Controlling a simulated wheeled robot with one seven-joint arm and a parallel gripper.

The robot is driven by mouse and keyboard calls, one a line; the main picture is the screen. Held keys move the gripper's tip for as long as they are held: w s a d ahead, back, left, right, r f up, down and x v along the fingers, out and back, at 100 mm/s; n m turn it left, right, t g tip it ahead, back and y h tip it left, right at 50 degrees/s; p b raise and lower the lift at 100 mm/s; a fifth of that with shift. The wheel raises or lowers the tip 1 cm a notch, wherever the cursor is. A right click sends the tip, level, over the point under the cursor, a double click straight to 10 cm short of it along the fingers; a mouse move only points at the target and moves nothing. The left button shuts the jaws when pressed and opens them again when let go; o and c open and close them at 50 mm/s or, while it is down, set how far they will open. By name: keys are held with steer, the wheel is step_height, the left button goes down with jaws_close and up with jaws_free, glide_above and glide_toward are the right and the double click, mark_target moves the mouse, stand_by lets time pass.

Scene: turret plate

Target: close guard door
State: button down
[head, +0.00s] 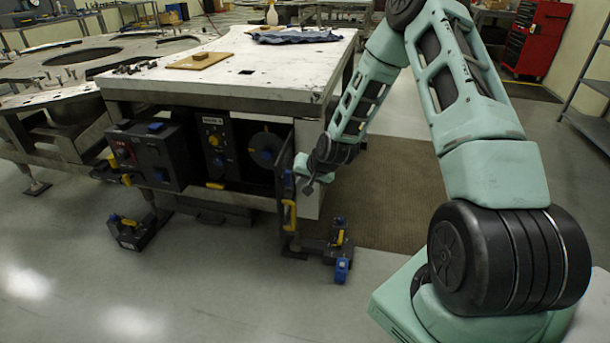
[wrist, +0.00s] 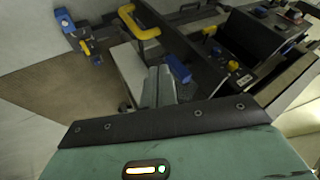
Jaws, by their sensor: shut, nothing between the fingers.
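The guard door (head: 284,172) is a dark narrow panel standing open at the right side of the bay under the bench, seen nearly edge-on. It carries a yellow handle (head: 290,214) and blue parts. In the wrist view the door (wrist: 182,45) runs diagonally, with its yellow handle (wrist: 140,22) at the top and a blue part (wrist: 178,68) lower down. My gripper (head: 308,188) is shut and empty, just right of the door. In the wrist view its fingers (wrist: 158,86) lie beside the door; whether they touch it I cannot tell.
The bench (head: 225,80) stands above the open bay, which holds a control panel (head: 214,148) and a round dial (head: 265,150). A dark box (head: 150,155) sticks out at left. Low feet with blue and yellow clamps (head: 338,240) stand on the floor. The front floor is clear.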

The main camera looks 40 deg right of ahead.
mark_target(279, 188)
steer(key=w+f, duration=0.1)
steer(key=w+a, duration=0.1)
steer(key=w+a+f, duration=0.1)
steer(key=w, duration=0.1)
steer(key=shift+f+p, duration=0.3)
steer(key=shift+p, duration=0.05)
steer(key=shift+w+a, duration=0.35)
steer(key=shift+w, duration=0.2)
steer(key=shift+a, duration=0.1)
